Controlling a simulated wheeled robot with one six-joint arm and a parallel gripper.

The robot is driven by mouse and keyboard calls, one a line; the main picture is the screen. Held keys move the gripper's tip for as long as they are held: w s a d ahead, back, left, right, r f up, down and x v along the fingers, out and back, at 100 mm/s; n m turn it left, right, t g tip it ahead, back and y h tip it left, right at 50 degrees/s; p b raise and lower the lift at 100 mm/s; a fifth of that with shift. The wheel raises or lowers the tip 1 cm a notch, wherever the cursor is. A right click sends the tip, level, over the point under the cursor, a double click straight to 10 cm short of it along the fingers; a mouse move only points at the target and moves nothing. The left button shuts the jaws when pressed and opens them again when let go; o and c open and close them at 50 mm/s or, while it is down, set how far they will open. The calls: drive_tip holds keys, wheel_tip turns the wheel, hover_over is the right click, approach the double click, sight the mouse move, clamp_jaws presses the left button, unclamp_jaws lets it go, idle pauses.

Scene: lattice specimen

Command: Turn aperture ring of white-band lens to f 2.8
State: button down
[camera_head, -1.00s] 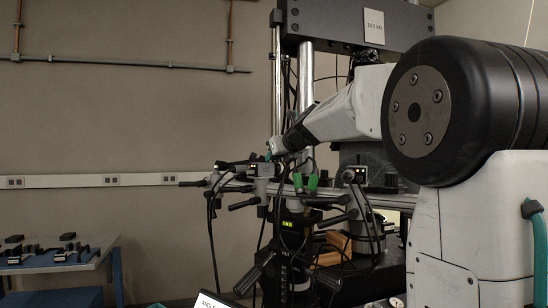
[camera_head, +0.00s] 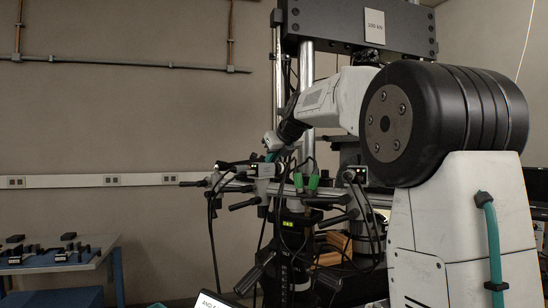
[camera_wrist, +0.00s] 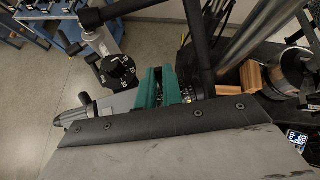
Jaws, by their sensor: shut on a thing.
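My gripper (camera_wrist: 168,88) has teal fingers and is shut on the ring of a dark lens (camera_wrist: 188,93), which shows small pale and yellow marks beside the fingers in the wrist view. The fingers cover most of the lens, so I cannot read its f-number or make out a white band. In the head view my gripper (camera_head: 270,156) is at the left camera (camera_head: 263,170) on the horizontal rail; the lens is too small to tell there. A black round part with white marks (camera_wrist: 118,71) sits left of my fingers in the wrist view, apart from them.
The rail (camera_head: 235,187) carries clamps, knobs and hanging cables, with a second camera (camera_head: 355,176) to the right. The tall test frame (camera_head: 307,80) stands close behind. A dark bar (camera_wrist: 200,45) passes close to my fingers. A side table (camera_head: 60,262) stands far left.

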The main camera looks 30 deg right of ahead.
drive_tip(key=shift+w+g, duration=0.2)
drive_tip(key=shift+g, duration=0.4)
drive_tip(key=c, duration=1.8)
unclamp_jaws()
